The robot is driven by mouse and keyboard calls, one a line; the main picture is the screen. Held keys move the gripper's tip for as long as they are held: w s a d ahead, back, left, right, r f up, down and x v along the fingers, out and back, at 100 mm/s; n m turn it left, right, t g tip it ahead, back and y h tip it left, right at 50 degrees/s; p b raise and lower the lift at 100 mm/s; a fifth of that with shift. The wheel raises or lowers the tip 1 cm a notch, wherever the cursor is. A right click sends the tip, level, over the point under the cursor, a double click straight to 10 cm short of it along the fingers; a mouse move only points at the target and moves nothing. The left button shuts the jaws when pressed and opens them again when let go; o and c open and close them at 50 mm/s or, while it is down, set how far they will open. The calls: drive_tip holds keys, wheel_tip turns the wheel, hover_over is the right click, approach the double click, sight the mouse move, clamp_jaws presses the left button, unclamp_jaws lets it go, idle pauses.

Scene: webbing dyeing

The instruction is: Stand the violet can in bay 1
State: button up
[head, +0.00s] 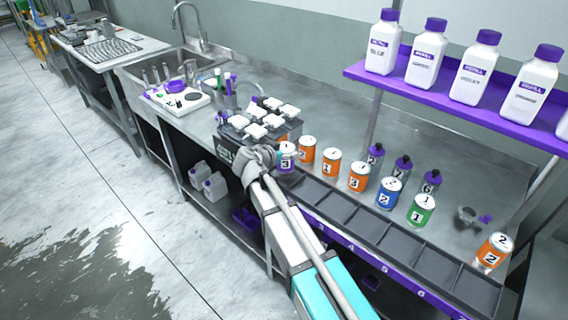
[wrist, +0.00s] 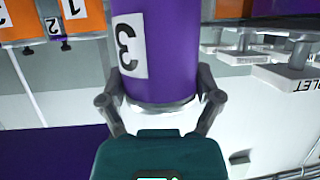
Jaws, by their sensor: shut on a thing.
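The violet can (head: 287,158), with a white label reading 3, is in my gripper (head: 268,156) near the left end of the bay row. In the wrist view the violet can (wrist: 165,50) is large, and my gripper's two fingers (wrist: 160,90) are shut around its metal-rimmed end. The row of dark bays (head: 395,237) has a violet front edge (head: 375,255) with small numbers. The visible bays look empty. My gripper and arm hide part of the left end, so I cannot tell which bay is nearest the can.
Several orange cans, one at the row's left (head: 307,150), plus a blue can (head: 388,194) and a green can (head: 421,210), stand behind the bays. Another orange can (head: 493,251) stands at the right end. A dark box with white-topped pieces (head: 262,118) is left of the violet can.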

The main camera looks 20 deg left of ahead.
drive_tip(key=shift+f, duration=0.1)
idle(0.3)
drive_tip(key=shift+w+a+f+b, duration=0.2)
drive_tip(key=shift+w+f+b, duration=0.15)
drive_tip(key=shift+f+b, duration=1.6)
drive_tip(key=shift+f, duration=0.1)
drive_tip(key=o, duration=1.1)
drive_tip(key=shift+r, duration=0.2)
drive_tip(key=p+v, duration=0.4)
drive_tip(key=v, duration=0.8)
drive_tip(key=shift+p, duration=0.3)
